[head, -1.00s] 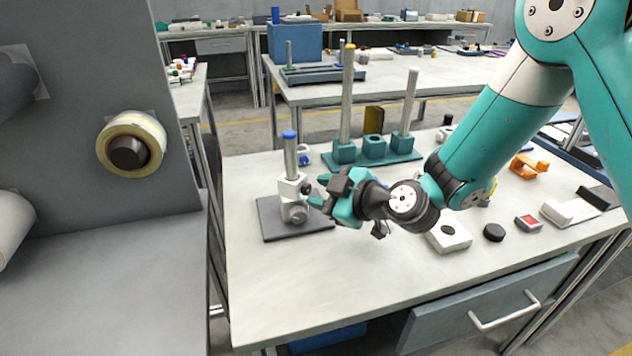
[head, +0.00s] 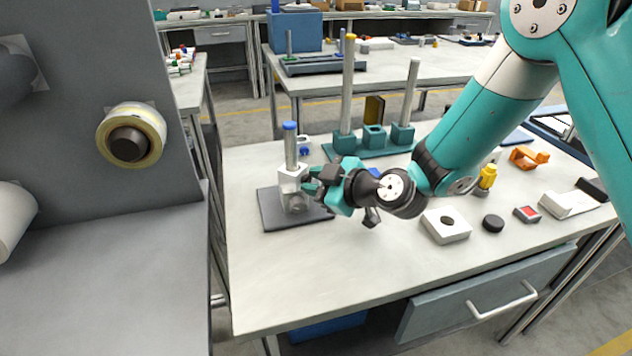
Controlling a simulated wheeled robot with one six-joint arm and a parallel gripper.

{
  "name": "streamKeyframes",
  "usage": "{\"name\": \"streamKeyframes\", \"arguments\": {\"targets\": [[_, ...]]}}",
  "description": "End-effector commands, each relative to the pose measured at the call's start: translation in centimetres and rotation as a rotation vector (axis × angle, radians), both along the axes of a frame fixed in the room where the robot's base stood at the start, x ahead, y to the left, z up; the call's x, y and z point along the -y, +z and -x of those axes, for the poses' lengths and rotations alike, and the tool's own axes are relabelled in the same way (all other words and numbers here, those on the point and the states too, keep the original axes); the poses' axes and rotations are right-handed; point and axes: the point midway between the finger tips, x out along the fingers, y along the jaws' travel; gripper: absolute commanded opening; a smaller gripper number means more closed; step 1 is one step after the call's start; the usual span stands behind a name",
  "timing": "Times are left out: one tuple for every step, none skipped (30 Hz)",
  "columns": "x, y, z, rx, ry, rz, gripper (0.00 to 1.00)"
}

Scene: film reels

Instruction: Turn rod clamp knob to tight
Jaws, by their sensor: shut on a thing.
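The rod clamp (head: 291,180) is a white block on an upright metal rod (head: 290,150) with a blue cap. The rod stands on a dark flat base plate (head: 270,210) at the left of the table. My gripper (head: 311,182) is at the right side of the clamp, pointing left, and is shut on the clamp knob. The fingers hide the knob, so its turn position cannot be seen.
A teal stand (head: 372,147) with two upright rods is behind my gripper. A white block (head: 446,225), a black disc (head: 493,224) and a yellow-topped piece (head: 487,177) lie to the right. The table's front is clear.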

Motion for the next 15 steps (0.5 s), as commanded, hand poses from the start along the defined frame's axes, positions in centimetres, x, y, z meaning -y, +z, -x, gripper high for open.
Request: {"name": "streamKeyframes", "arguments": {"targets": [[0.03, -0.01, -0.08, -0.013, -0.001, -0.009, 0.03], [0.04, -0.01, -0.09, -0.025, -0.001, -0.016, 0.03], [0.04, 0.0, -0.13, -0.042, -0.001, -0.026, 0.03], [0.04, -0.01, -0.14, -0.057, 0.0, -0.034, 0.03], [0.04, -0.02, -0.15, -0.075, 0.0, -0.044, 0.03], [0.04, -0.03, -0.16, -0.099, 0.0, -0.057, 0.03], [0.05, -0.05, -0.16, -0.12, 0.0, -0.068, 0.03], [0.07, -0.06, -0.18, -0.142, 0.0, -0.081, 0.03], [0.1, -0.07, -0.21, -0.172, 0.0, -0.096, 0.03], [0.12, -0.06, -0.25, -0.194, -0.001, -0.108, 0.03], [0.14, -0.05, -0.29, -0.217, -0.001, -0.121, 0.03], [0.13, -0.04, -0.3, -0.25, -0.001, -0.139, 0.03], [0.14, -0.03, -0.32, -0.275, 0.0, -0.153, 0.03], [0.14, -0.04, -0.31, -0.302, 0.0, -0.166, 0.03], [0.17, -0.06, -0.34, -0.336, 0.0, -0.184, 0.03]]}}
